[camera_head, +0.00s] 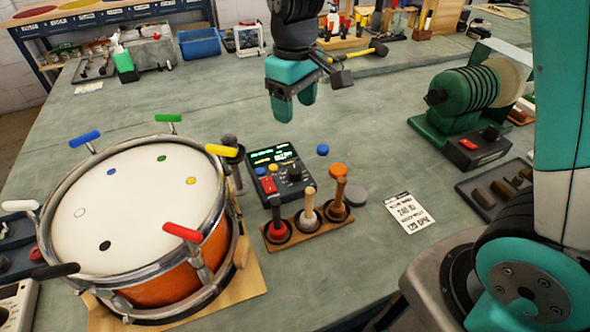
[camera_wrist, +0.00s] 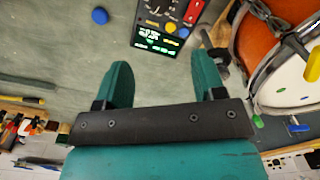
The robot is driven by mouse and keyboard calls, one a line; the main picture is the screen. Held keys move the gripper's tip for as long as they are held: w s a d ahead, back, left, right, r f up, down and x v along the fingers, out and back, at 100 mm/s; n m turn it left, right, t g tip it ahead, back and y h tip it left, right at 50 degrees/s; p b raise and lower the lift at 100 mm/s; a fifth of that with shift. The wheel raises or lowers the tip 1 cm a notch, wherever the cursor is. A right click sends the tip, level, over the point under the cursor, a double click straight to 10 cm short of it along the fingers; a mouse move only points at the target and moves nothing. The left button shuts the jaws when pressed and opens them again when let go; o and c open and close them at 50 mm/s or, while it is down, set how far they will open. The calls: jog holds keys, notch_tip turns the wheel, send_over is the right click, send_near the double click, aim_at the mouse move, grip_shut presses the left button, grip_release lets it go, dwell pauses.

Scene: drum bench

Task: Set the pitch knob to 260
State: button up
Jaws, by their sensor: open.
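The control box (camera_head: 278,172) is dark, with a green-lit screen, a red switch, a yellow button, a blue button and a dark round knob (camera_head: 294,173). In the wrist view, my gripper (camera_wrist: 163,88) shows two teal fingers spread wide. The screen digits are too small to read surely.
The drum (camera_head: 140,215) with coloured tuning handles stands left. A rack (camera_head: 308,228) of mallets stands in front of the box. A printed card (camera_head: 410,213) lies right, and a green grinder-like machine (camera_head: 470,105) stands further right.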

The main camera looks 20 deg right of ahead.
aim_at(295, 169)
notch_tip(295, 169, down, 17)
jog(key=shift+f+p, duration=0.1)
jog(key=shift+p, duration=0.4)
jog(key=c, duration=0.9)
